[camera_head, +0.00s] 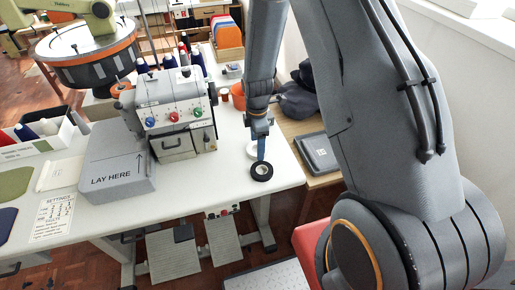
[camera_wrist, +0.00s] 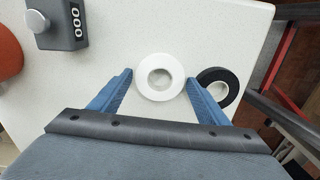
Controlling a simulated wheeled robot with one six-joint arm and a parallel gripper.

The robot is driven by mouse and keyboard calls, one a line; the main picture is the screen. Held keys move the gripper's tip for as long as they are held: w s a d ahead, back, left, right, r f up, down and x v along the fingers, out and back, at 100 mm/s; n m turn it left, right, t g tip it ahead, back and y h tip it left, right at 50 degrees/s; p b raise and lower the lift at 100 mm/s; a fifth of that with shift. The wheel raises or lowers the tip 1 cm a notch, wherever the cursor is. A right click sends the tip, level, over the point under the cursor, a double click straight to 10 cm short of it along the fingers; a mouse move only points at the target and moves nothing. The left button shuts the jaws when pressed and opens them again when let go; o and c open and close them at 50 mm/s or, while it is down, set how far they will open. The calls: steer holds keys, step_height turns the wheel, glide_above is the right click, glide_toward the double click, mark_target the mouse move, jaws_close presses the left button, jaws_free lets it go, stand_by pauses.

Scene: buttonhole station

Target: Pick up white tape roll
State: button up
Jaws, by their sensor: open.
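The white tape roll (camera_wrist: 160,77) lies flat on the white table and shows between my open fingers in the wrist view. In the head view the white tape roll (camera_head: 251,149) is partly hidden behind my gripper (camera_head: 261,155). My gripper also shows in the wrist view (camera_wrist: 160,80), with its two blue fingers apart, one on each side of the roll. A black tape roll (camera_wrist: 226,84) lies right beside the right finger. The black tape roll also shows in the head view (camera_head: 261,172), near the table's front right corner.
A grey machine (camera_head: 175,115) with coloured knobs stands left of my gripper. A grey box marked LAY HERE (camera_head: 115,165) is further left. A grey counter (camera_wrist: 60,22) and an orange object (camera_wrist: 8,52) are at the wrist view's left. The table in front of the machine is clear.

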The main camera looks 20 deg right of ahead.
steer(key=shift+f, duration=0.35)
steer(key=c, duration=0.8)
steer(key=shift+r, duration=0.15)
